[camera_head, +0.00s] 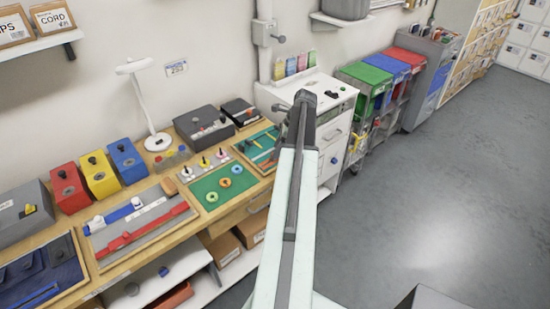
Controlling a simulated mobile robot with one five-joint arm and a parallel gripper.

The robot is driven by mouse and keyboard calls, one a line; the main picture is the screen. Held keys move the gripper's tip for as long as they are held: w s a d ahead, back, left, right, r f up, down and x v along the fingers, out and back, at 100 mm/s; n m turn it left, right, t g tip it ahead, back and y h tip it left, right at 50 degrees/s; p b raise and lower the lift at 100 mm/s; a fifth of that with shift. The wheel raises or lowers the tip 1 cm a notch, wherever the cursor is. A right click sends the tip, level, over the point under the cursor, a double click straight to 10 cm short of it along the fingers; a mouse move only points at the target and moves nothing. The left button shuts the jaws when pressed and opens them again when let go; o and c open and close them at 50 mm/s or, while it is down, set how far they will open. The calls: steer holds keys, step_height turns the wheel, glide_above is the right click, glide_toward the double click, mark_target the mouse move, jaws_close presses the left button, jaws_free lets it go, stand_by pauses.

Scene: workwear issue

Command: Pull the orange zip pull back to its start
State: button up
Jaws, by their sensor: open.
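A grey board (107,240) lies on the wooden bench at the left, with a blue strip (119,213), a white strip and a red strip (150,229) across it. They look like zips with small pulls. I cannot make out an orange zip pull for sure; the pull on the red strip (126,236) looks red at this size. My arm reaches up the middle of the view. My gripper (305,97) is at its dark far end, right of the board and well apart from it. It is open, and nothing shows in it. Its fingertips are not clear.
A green mat (212,205) with coloured rings lies right of the board. Red, yellow and blue boxes (126,160) and a white lamp (157,141) stand behind. A white drawer cabinet (334,135) stands beyond the bench. Open grey floor (430,200) lies to the right.

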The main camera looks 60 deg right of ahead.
steer(key=shift+x, duration=0.85)
steer(key=shift+r, duration=0.1)
jaws_close()
stand_by(0.6)
